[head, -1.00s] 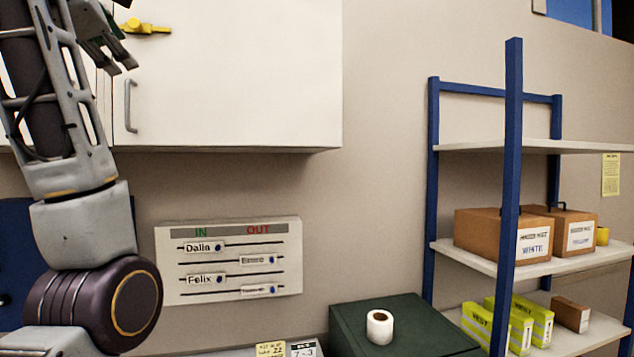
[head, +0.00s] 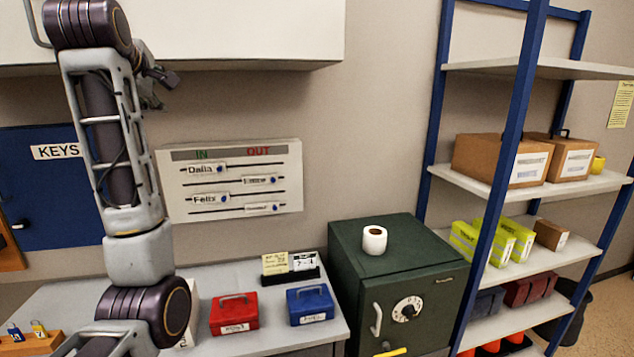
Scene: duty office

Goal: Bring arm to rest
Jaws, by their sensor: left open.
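My left arm rises from the bottom left of the head view, bends at the top left and hangs its left gripper (head: 157,88) down beside the forearm. The gripper is in front of the wall, below the white wall cabinet (head: 230,35) and above the IN/OUT board (head: 240,207). Its fingers are small, dark and partly hidden by my arm. They are apart, and I see nothing held between them. My right gripper is not in view.
A grey counter (head: 250,343) below holds a red box (head: 234,316) and a blue box (head: 310,307). A blue-framed shelf (head: 465,185) stands right. A blue key cabinet (head: 50,200) is behind my arm.

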